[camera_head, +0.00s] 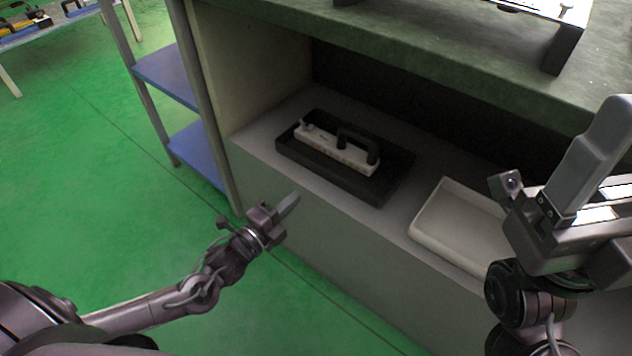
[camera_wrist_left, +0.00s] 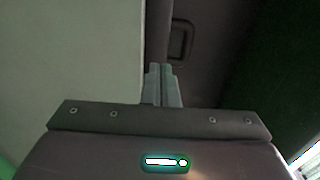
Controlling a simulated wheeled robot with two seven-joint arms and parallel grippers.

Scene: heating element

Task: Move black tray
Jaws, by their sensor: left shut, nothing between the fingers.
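The black tray (camera_head: 382,188) lies on the shelf inside the open cabinet, left of a white tray. A white heating element with a black handle (camera_head: 335,148) rests in it. My left gripper (camera_head: 289,205) is shut and empty, in front of the cabinet and apart from the tray. In the left wrist view the shut fingers (camera_wrist_left: 163,84) point toward a dark area with a handle shape. My right gripper (camera_head: 590,150) is large in the right foreground, over the white tray's side; its fingertips are not clear enough to tell their opening.
The white tray (camera_head: 432,238) sits to the right on the same shelf, partly covered by my right arm. The green worktop (camera_head: 400,50) overhangs the shelf. A rack with blue shelves (camera_head: 165,78) stands left of the cabinet. The green floor (camera_head: 90,150) at left is clear.

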